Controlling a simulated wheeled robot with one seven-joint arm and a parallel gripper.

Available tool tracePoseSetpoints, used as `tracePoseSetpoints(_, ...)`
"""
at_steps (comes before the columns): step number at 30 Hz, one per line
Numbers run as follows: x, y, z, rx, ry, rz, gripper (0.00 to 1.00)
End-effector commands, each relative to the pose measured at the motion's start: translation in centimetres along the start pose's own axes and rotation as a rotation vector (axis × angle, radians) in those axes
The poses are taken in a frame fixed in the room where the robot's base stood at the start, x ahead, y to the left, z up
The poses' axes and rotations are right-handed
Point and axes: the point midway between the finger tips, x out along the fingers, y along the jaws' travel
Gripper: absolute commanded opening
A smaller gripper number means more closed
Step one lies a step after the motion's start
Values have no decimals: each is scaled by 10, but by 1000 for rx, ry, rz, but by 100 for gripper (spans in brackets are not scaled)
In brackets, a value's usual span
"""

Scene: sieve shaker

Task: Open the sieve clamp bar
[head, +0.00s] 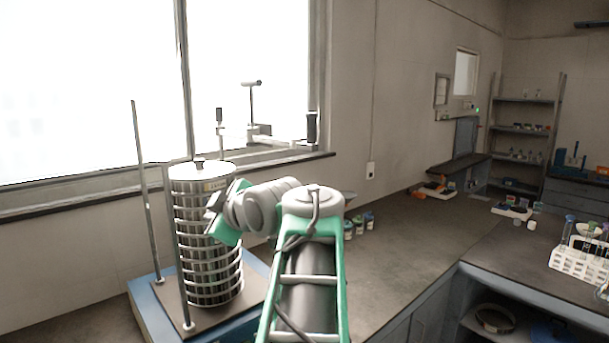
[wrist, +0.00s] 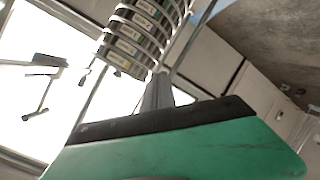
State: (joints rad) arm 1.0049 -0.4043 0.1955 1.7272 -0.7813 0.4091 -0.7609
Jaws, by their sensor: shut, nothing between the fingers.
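The sieve stack (head: 208,240), silver rings under a lid with a knob, stands upright on the shaker base (head: 150,305) at left in the head view. The clamp bar (head: 280,142) with its T-handled screw (head: 252,105) and black grip (head: 311,125) extends right of the stack, not across its lid. It shows against the window in the wrist view (wrist: 40,85). My gripper (head: 214,204) is shut and empty in front of the upper stack; I cannot tell whether it touches. Its narrow grey fingers (wrist: 157,92) show beside the stack (wrist: 138,32) in the wrist view.
A thin upright rod (head: 147,200) stands left of the stack. The window sill (head: 90,200) runs behind. Small jars (head: 359,224) stand right of my arm. The counter (head: 410,245) is clear toward the right; a tube rack (head: 580,262) is at the far right.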

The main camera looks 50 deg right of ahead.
Motion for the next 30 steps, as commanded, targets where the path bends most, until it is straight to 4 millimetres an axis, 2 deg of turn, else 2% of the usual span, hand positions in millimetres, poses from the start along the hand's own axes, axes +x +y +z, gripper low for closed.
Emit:
tracePoseSetpoints(1,-14,40,30,-104,11,97,0)
tracePoseSetpoints(3,-46,87,51,-277,30,205,0)
tracePoseSetpoints(6,-95,129,75,-496,26,319,0)
tracePoseSetpoints(9,-132,147,87,-649,14,381,0)
tracePoseSetpoints(12,-149,154,90,-722,7,405,0)
tracePoseSetpoints(14,-150,156,89,-737,8,409,0)
tracePoseSetpoints(17,-140,161,84,-737,12,407,0)
tracePoseSetpoints(29,-61,192,70,-733,12,404,0)
tracePoseSetpoints(30,-59,199,74,-731,7,406,0)
